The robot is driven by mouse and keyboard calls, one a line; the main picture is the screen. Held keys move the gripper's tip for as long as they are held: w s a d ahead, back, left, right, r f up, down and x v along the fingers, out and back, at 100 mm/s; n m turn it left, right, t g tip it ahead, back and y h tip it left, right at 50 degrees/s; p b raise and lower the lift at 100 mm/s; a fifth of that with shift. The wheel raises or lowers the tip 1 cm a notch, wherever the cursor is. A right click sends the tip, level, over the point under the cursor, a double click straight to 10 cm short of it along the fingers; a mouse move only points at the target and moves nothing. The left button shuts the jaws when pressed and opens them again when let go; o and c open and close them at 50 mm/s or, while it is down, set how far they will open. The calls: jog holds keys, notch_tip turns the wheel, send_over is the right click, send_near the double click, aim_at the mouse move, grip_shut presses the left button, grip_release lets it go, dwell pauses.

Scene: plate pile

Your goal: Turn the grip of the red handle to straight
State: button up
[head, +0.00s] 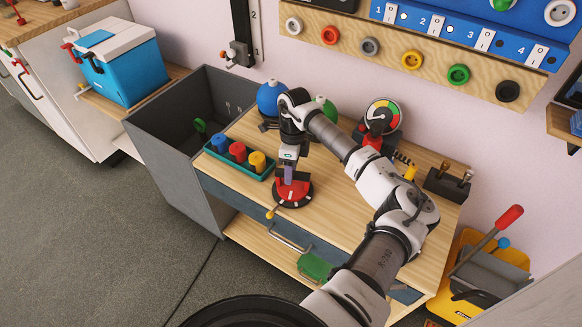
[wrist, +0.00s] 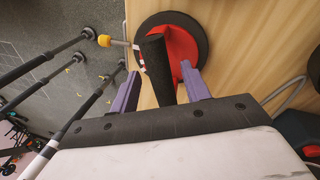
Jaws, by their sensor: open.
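The red handle (head: 301,186) has a red round base on a black disc with white marks, on the wooden tabletop. The wrist view shows its red base (wrist: 180,45) with a black grip (wrist: 156,60) rising toward the camera. My gripper (head: 288,186) is over the handle, pointing down. In the wrist view my gripper (wrist: 160,78) is open, its two purple fingers on either side of the black grip. I cannot tell whether either finger touches it.
A green tray (head: 240,172) with blue, red and yellow pegs stands close to the left. A blue round object (head: 271,98) and a gauge (head: 383,115) stand behind. Levers (head: 450,181) are at the right. The tabletop (head: 345,225) in front is clear.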

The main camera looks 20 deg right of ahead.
jog(key=c, duration=1)
jog(key=m+b, duration=0.1)
jog(key=m, duration=0.1)
jog(key=shift+d+m, duration=0.15)
jog(key=shift+m, duration=0.15)
jog(key=shift+m+t+y, duration=0.3)
jog(key=shift+m, duration=0.8)
jog(key=o, duration=1)
notch_tip(320, 180, up, 14)
jog(key=w+d+b, duration=0.1)
jog(key=d+b, duration=0.1)
jog(key=shift+w+d+f+b, duration=0.15)
jog(key=shift+w+f+b, duration=0.05)
jog(key=shift+w+b, duration=0.15)
